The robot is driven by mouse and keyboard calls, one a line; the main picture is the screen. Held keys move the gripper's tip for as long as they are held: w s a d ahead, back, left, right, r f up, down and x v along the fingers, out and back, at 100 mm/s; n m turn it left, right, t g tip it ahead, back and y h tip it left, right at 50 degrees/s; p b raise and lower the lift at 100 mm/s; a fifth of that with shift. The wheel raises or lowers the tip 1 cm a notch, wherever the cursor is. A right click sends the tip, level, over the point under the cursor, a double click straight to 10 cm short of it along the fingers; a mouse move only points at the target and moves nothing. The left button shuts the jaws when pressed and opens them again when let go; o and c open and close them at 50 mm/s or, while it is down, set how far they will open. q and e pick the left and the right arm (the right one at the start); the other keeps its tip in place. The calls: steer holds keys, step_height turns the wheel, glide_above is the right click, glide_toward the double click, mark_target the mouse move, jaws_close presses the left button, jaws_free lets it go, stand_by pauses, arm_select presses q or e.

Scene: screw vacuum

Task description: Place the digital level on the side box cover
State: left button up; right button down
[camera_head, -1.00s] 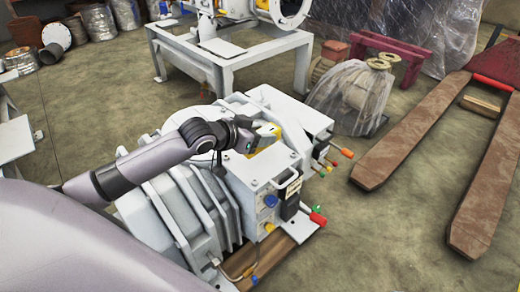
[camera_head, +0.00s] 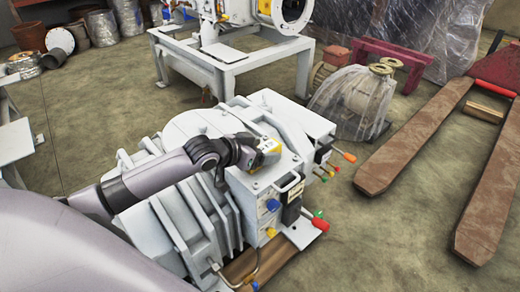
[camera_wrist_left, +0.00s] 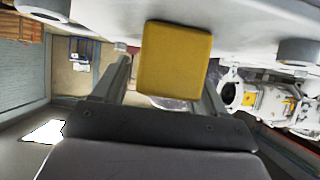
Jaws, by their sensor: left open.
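In the left wrist view the yellow block (camera_wrist_left: 174,60) lies between the two spread fingers of my left gripper (camera_wrist_left: 168,80), with gaps on both sides. Its far end meets or nearly meets a white surface (camera_wrist_left: 260,40); I cannot tell if they touch. My left gripper is open. My right gripper is out of view.
The box front has a handle (camera_head: 291,187), and coloured levers (camera_head: 319,220) stick out at its right. A wrapped pump (camera_head: 355,98) stands behind right. A red pallet jack (camera_head: 412,150) is at the right. Open floor lies front right.

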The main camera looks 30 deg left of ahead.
arm_select(q)
steer(key=shift+s+a+r, duration=0.15)
steer(key=shift+s+r, duration=0.15)
steer(key=shift+r, duration=0.05)
steer(key=p+v, duration=0.3)
steer(key=v, duration=0.6)
steer(key=shift+p, duration=0.35)
steer(key=s+d+f, duration=0.3)
steer(key=s+d, duration=0.4)
steer(key=d, duration=0.1)
steer(key=s+d+f, duration=0.3)
steer(key=s+d, duration=0.4)
steer(key=s, duration=0.1)
steer(key=shift+d, duration=0.4)
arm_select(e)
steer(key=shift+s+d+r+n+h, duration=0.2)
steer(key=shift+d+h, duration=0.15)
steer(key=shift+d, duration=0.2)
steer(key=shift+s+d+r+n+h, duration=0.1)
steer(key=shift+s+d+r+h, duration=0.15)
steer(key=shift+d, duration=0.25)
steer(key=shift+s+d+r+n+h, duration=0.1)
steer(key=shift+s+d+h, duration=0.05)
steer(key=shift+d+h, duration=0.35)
arm_select(q)
steer(key=shift+s+p, duration=0.1)
steer(key=shift+p, duration=0.2)
